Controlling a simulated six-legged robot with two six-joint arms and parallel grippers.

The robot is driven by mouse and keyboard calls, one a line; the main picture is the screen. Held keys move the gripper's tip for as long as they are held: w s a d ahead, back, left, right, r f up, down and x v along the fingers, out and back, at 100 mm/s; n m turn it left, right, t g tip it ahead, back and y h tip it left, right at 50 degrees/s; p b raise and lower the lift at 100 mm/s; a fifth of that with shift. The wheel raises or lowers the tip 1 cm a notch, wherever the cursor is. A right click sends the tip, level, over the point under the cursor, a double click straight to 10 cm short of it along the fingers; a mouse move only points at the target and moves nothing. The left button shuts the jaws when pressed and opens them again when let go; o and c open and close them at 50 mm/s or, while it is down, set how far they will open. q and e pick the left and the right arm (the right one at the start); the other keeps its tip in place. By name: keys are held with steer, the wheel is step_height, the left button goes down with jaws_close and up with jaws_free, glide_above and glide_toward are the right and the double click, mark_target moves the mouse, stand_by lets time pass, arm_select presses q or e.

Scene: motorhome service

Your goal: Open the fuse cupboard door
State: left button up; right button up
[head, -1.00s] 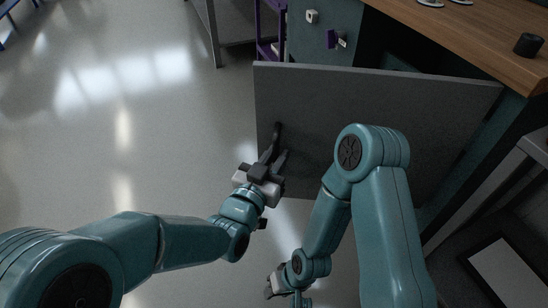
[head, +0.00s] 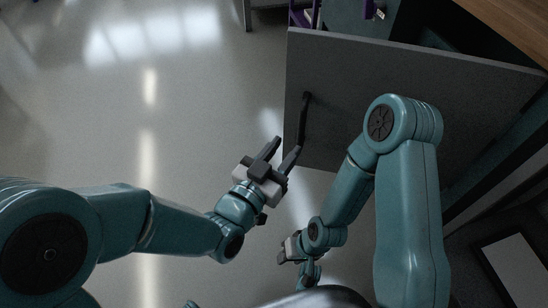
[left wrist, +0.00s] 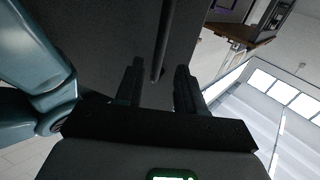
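The fuse cupboard door (head: 400,90) is a flat grey panel that stands swung out from the dark cupboard. A dark bar handle (head: 305,112) is on its left part; the bar also shows in the left wrist view (left wrist: 163,40). My left gripper (head: 287,143) is open in front of the handle's lower end. In the left wrist view the bar lies between the two spread fingers (left wrist: 158,80), touching neither that I can see. My right gripper (head: 286,248) hangs low, below the door and away from it; its fingers are too small to read.
A wooden worktop (head: 515,25) is above the door at the upper right. A purple frame (head: 303,14) stands behind the door's upper left corner. A dark unit with a pale panel (head: 515,268) is at the lower right. The grey floor (head: 150,110) to the left is clear.

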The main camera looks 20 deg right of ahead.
arm_select(q)
steer(key=shift+v, duration=2)
